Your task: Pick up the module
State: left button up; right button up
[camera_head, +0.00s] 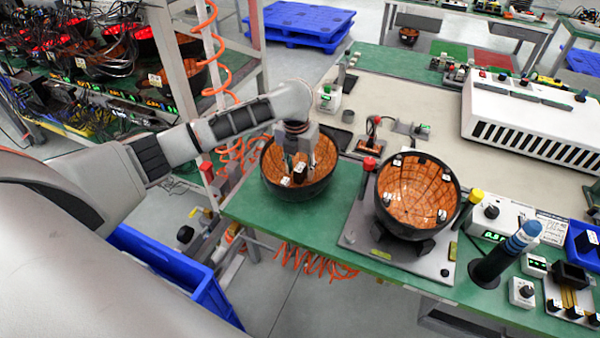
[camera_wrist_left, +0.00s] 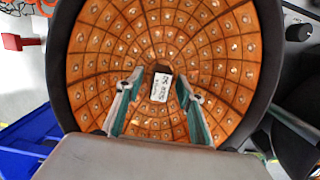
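The module appears to be a dark, round bowl (camera_head: 321,186) lined with orange tiles, at the left edge of the green table top. In the left wrist view its tiled inside (camera_wrist_left: 215,45) fills the middle. A small dark block with a white printed label (camera_wrist_left: 161,88) stands at the bowl's centre. My left gripper (camera_head: 294,172) reaches down into the bowl. Its two teal-padded fingers (camera_wrist_left: 160,80) are apart, one either side of the block, with a narrow gap showing on each side. The bowl's underside is hidden. My right gripper is not in view.
A second orange-lined bowl (camera_head: 408,192) sits in a grey fixture (camera_head: 365,245) to the right. A red-topped post (camera_head: 369,165) stands between the bowls. A white vented box (camera_head: 530,115) is at the back right. A blue bin (camera_head: 165,262) lies below the table's left edge.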

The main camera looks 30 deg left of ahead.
pick_arm(q)
grip_shut()
dwell(0.3)
